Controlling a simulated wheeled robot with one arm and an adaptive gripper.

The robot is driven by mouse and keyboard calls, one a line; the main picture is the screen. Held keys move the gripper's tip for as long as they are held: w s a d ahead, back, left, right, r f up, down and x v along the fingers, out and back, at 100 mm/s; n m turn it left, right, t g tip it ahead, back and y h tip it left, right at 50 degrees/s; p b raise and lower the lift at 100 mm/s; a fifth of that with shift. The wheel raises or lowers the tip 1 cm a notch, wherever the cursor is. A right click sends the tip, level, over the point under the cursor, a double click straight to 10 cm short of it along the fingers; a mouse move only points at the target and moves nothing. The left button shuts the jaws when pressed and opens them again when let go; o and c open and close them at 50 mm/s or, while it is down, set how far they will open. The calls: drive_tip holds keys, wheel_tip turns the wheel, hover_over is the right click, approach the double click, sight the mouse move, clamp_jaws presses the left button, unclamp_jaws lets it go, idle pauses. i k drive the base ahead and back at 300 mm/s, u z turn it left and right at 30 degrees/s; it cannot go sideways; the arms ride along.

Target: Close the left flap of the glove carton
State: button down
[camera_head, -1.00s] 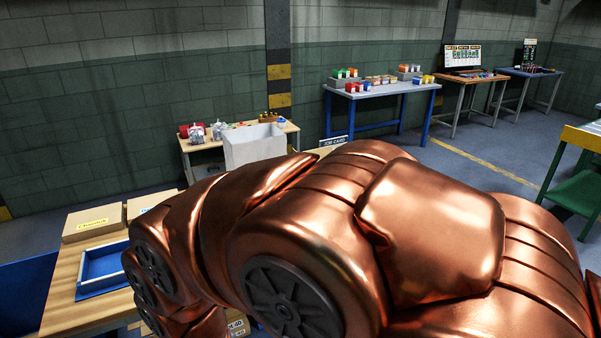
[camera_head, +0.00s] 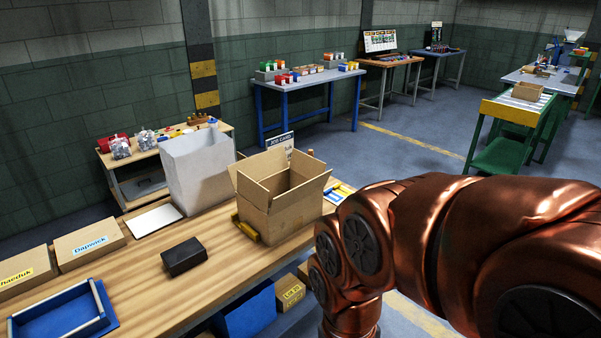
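An open cardboard carton (camera_head: 282,206) stands on the wooden workbench, right of the picture's middle-left, with its flaps raised or splayed out. Its left flap (camera_head: 250,189) leans up and outward along the left side. No label on it is readable, so I cannot tell from print that it is the glove carton. My copper-coloured arm fills the right side, bent to the right of the carton and apart from it. My gripper is not in view.
A job card stand (camera_head: 280,143) is behind the carton.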

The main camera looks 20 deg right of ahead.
sight(249, 189)
drive_tip(key=z, duration=0.2)
drive_tip(key=i, duration=1.1)
drive_tip(key=u, duration=1.95)
